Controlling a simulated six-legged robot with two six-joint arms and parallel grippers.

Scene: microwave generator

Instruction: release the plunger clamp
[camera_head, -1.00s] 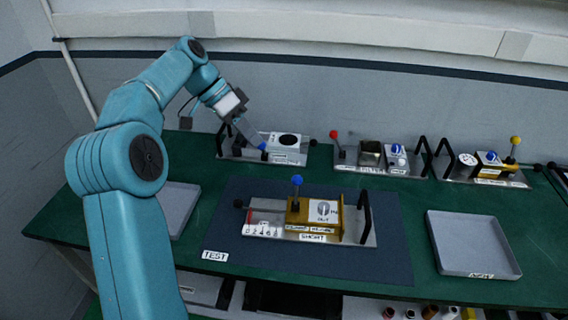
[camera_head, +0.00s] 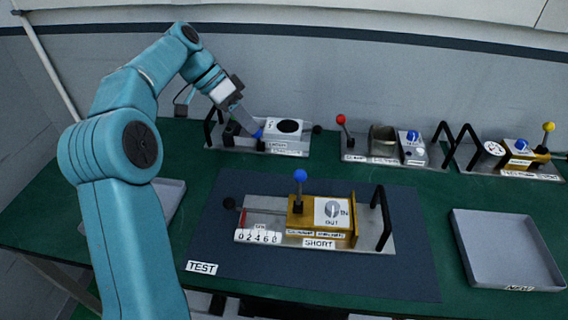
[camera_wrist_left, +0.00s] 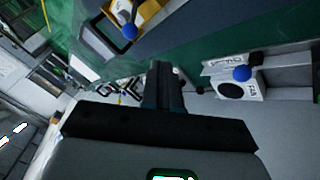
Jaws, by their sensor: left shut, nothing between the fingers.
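My left gripper (camera_head: 248,126) is shut and empty. It is at the back left module (camera_head: 290,146), just beside a blue ball knob (camera_head: 258,133); I cannot tell in the head view whether they touch. In the left wrist view the closed fingers (camera_wrist_left: 163,88) show with the blue knob (camera_wrist_left: 242,73) apart from them, to the right. On the mat, a module marked SHORT has a brass block (camera_head: 318,217), an upright lever with a blue ball (camera_head: 300,175) and a white dial plate marked IN and OUT. Which part is the plunger clamp is not clear. My right gripper is not in view.
A dark mat (camera_head: 400,270) labelled TEST lies on the green bench. Two more modules stand at the back, one with a red ball lever (camera_head: 341,119), one with a yellow ball lever (camera_head: 548,127). Grey trays stand at right (camera_head: 510,250) and left, the left one partly behind my arm.

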